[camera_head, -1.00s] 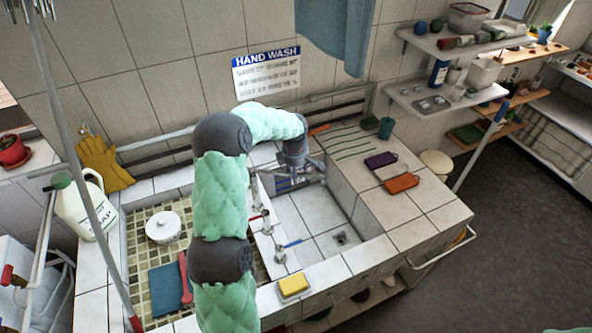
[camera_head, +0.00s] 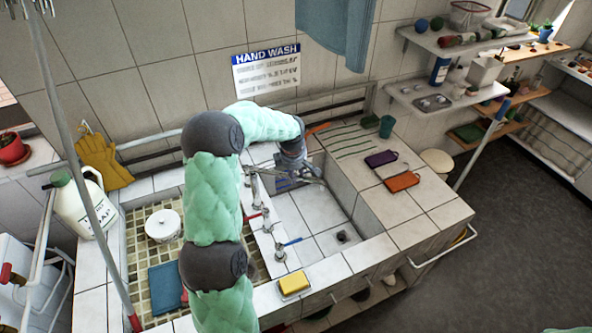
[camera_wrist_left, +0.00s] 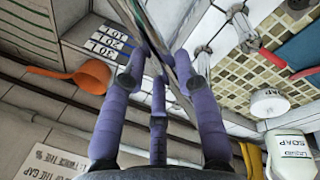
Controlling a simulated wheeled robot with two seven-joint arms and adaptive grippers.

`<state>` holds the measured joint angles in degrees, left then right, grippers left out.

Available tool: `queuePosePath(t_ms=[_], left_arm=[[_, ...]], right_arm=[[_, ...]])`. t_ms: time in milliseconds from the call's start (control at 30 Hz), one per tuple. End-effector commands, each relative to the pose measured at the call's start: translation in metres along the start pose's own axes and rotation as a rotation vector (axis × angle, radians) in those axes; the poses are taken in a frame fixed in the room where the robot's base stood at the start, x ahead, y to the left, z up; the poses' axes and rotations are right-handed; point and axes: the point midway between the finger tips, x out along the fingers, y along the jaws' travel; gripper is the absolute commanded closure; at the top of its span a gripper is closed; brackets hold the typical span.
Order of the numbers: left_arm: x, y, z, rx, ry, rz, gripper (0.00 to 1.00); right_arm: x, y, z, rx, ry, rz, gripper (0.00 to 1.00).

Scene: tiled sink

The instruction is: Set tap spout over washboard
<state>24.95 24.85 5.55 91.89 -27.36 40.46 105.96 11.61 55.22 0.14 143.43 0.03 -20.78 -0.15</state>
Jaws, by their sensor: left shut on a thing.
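My left gripper (camera_head: 312,181) is over the back of the white-tiled basin (camera_head: 318,215). In the left wrist view its purple fingers (camera_wrist_left: 160,85) are shut on the shiny metal tap spout (camera_wrist_left: 153,38), a long tube running between them. In the head view, the gripper hides much of the spout. Tap fittings with a red handle (camera_head: 254,216) and a blue handle (camera_head: 292,242) stand on the divider between the basins. I cannot make out a washboard for certain; grooves (camera_head: 352,140) mark the right counter. My right gripper is out of view.
The mosaic basin (camera_head: 137,250) holds a white lidded pot (camera_head: 162,226) and a blue board (camera_head: 166,287). A yellow sponge (camera_head: 294,284) lies on the front rim. Purple (camera_head: 380,159) and orange (camera_head: 402,181) items lie on the right counter. The white basin's front is clear.

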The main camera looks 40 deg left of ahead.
Motion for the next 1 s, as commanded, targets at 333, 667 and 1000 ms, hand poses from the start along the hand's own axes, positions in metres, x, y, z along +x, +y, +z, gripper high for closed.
queuePosePath(t_ms=[333, 667, 1000], left_arm=[[-0.009, -0.050, -0.008, 0.298, -0.060, -0.002, 1.00], [-0.019, -0.093, -0.030, 0.602, -0.121, -0.003, 1.00], [-0.025, -0.129, -0.067, 0.915, -0.185, -0.004, 1.00]], right_arm=[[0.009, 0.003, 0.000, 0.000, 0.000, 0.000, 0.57], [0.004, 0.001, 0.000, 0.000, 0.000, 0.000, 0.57], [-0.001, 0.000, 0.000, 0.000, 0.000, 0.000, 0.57]])
